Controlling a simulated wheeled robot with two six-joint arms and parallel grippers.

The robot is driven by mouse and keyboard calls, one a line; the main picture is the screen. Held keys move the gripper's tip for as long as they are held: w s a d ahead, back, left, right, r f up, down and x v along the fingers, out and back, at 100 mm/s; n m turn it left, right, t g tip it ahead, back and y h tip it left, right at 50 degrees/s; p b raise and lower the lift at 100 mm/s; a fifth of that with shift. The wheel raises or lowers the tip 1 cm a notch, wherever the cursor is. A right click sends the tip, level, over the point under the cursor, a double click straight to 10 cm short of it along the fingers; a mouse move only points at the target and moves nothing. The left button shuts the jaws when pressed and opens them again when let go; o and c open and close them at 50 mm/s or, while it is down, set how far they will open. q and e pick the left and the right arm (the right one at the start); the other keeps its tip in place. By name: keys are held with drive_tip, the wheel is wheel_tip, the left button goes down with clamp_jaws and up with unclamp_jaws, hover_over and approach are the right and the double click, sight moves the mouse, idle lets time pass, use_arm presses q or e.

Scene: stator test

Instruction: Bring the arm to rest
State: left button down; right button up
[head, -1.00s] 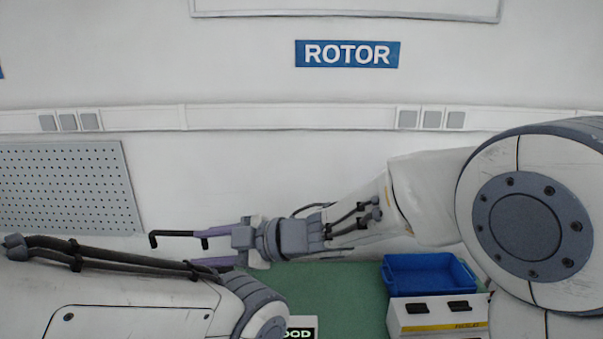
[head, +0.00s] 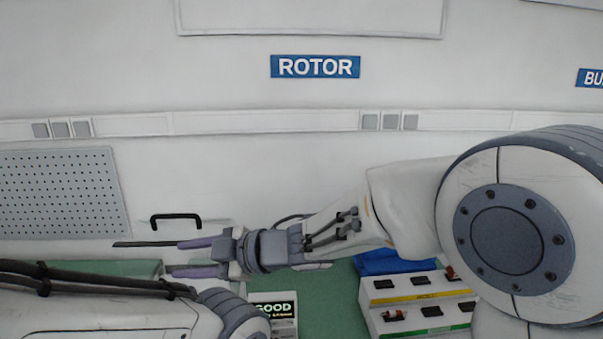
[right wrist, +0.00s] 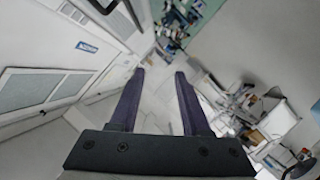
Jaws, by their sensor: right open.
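My right gripper (head: 190,257) reaches in from the right in the head view, pointing left above the green bench. Its two purple fingers are apart, with nothing between them. In the right wrist view the same fingers (right wrist: 158,100) stand apart and empty, with the room blurred beyond them. My left arm comes in from the lower left of the head view; its gripper is out of the frame.
The green bench top (head: 330,290) carries a blue bin (head: 395,262), partly hidden by my right arm, and a stepped white rack (head: 415,300) with small parts. A "GOOD" sign (head: 273,309) stands between the arms. A pegboard (head: 65,195) is behind.

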drive_tip(key=s+d+f+m+t+h+b, duration=0.2)
drive_tip(key=d+f+m+t+h+b, duration=0.25)
drive_tip(key=d+f+m+h, duration=0.75)
drive_tip(key=s+d+f+m+g+b, duration=0.1)
drive_tip(key=s+d+f+g, duration=0.1)
drive_tip(key=s, duration=0.4)
drive_tip(key=s+d+f+m+g+b, duration=0.1)
drive_tip(key=s+d+f+g, duration=0.2)
drive_tip(key=s+d, duration=0.3)
drive_tip(key=s+d+f+m+g+h+b, duration=0.1)
drive_tip(key=s+d+f+m+g, duration=0.1)
drive_tip(key=s, duration=0.5)
wheel_tip(320, 180, down, 2)
drive_tip(key=shift+s+d+f+g, duration=0.25)
drive_tip(key=shift+d+g, duration=0.2)
drive_tip(key=shift+d, duration=0.65)
